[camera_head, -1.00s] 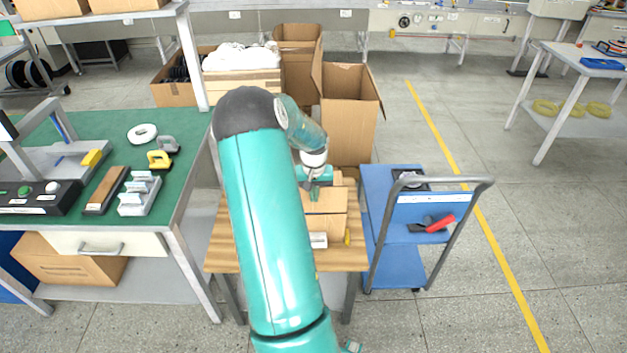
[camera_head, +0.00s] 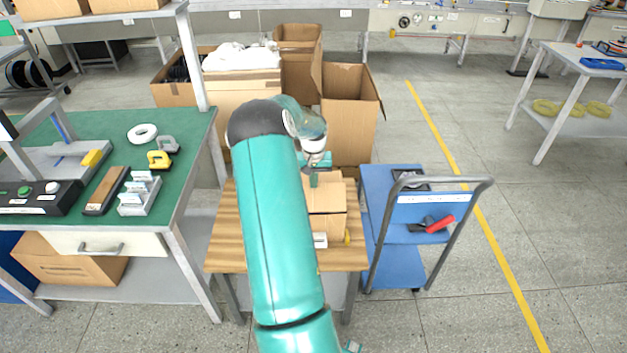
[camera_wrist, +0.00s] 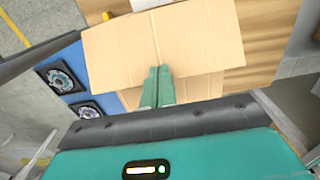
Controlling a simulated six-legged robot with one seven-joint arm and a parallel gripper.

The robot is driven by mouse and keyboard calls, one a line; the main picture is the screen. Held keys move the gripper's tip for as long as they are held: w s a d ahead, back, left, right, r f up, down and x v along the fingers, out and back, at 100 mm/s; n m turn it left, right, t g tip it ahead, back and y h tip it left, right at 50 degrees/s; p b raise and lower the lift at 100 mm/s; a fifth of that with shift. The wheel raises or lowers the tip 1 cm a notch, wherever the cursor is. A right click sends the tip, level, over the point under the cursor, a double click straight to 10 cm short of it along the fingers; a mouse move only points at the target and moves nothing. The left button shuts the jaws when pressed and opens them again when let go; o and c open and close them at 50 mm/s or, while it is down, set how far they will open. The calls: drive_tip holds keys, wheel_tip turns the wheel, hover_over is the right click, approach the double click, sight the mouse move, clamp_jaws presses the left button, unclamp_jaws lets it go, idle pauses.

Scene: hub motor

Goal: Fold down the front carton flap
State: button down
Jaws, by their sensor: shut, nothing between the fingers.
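The small brown carton (camera_head: 327,228) stands on the wooden-topped table (camera_head: 228,238), partly hidden by my arm. My gripper (camera_head: 313,182) is over the far part of its top. In the wrist view, my gripper (camera_wrist: 158,72) is shut and empty, its fingertips together at the edge of a broad, nearly flat cardboard panel (camera_wrist: 200,38) with a seam down its middle. More cardboard (camera_wrist: 202,88) shows lower, beside the fingers. I cannot tell whether the fingertips touch the cardboard, nor clearly which piece is the front flap.
A blue cart (camera_head: 385,262) with a grey handle stands close on the right. A green-topped bench (camera_head: 190,128) is on the left. A tall open carton (camera_head: 350,125) stands behind the table. A small white item (camera_head: 320,240) and a yellow one (camera_head: 347,237) are by the carton's front.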

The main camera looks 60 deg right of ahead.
sight(314, 191)
drive_tip(key=shift+d, duration=0.15)
drive_tip(key=shift+f, duration=2.6)
drive_tip(key=shift+r, duration=4.5)
drive_tip(key=shift+w, duration=0.1)
